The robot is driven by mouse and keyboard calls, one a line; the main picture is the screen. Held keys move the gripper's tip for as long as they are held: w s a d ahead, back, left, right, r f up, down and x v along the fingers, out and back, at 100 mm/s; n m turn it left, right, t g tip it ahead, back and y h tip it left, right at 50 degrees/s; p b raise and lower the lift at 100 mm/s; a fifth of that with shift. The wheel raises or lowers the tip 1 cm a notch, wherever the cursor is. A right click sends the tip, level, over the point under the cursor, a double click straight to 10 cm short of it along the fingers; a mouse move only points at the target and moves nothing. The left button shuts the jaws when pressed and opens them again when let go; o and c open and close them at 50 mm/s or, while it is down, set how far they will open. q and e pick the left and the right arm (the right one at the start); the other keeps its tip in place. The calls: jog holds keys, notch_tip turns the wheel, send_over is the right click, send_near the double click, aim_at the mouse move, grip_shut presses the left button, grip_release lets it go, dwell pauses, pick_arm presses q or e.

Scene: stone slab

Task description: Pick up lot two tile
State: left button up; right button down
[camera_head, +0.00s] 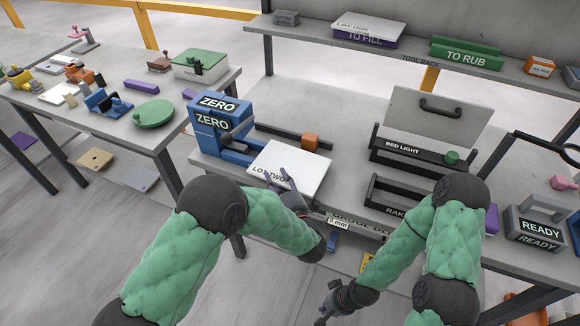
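The lot two tile (308,166) is a white slab marked LOT TWO. It lies on the grey bench beside a blue device marked ZERO, its left part close to the device's base. My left gripper (281,177) is at the tile's front edge, with its dark fingers spread in a V and overlapping the tile in the view. Whether they touch it cannot be told. My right gripper (325,305) hangs low in front of the bench, away from the tile; its finger opening is unclear.
The blue ZERO device (207,145) stands left of the tile, with a dark rail and an orange block (310,141) behind. Bare bench (345,110) lies behind the tile.

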pick_arm(q)
grip_shut()
jog(key=shift+r, duration=0.1)
jog(key=shift+r, duration=0.3)
notch_tip(320, 180, up, 3)
jog(key=shift+f+p, duration=0.2)
jog(key=shift+p, duration=0.75)
jog(key=s+r+p, duration=0.2)
jog(key=s+r, duration=0.3)
jog(key=s, duration=0.2)
jog(key=s+d+r+p, duration=0.1)
jog(key=s+r+p, duration=0.2)
jog(key=s, duration=0.4)
jog(key=shift+d+r, duration=0.3)
jog(key=shift+r, duration=0.55)
jog(key=shift+w, duration=0.1)
